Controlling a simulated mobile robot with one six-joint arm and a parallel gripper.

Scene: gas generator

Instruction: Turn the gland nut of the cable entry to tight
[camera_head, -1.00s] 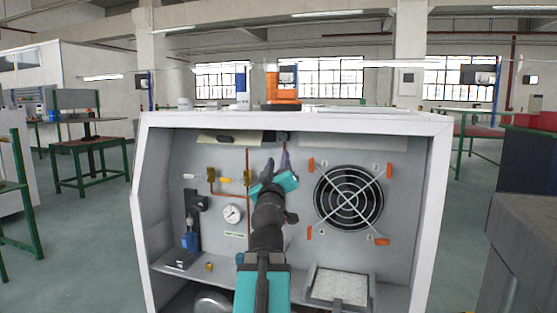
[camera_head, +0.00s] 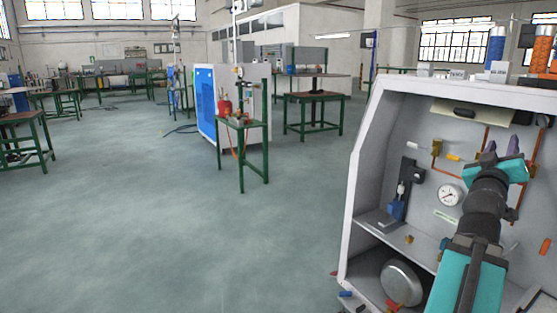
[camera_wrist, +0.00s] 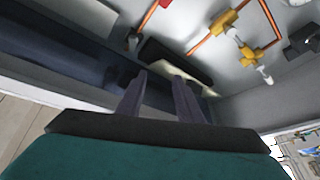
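I cannot pick out the gland nut of the cable entry with certainty. A small dark fitting (camera_head: 544,120) at the housing's top right may belong to the cable entry. My gripper (camera_head: 503,147) is inside the open generator housing (camera_head: 358,170), in front of its back wall. In the wrist view my gripper (camera_wrist: 158,97) has its two dark fingers apart, with nothing between them. A small dark fitting (camera_wrist: 133,42) lies beyond the fingertips, apart from them, and I cannot tell whether it is the nut.
Yellow valve fittings (camera_wrist: 235,35) on copper pipes, a black handle (camera_wrist: 175,64) and a pressure gauge (camera_head: 450,195) are near my arm. Open floor (camera_head: 180,240) lies left of the housing. A green stand (camera_head: 243,150) is farther back.

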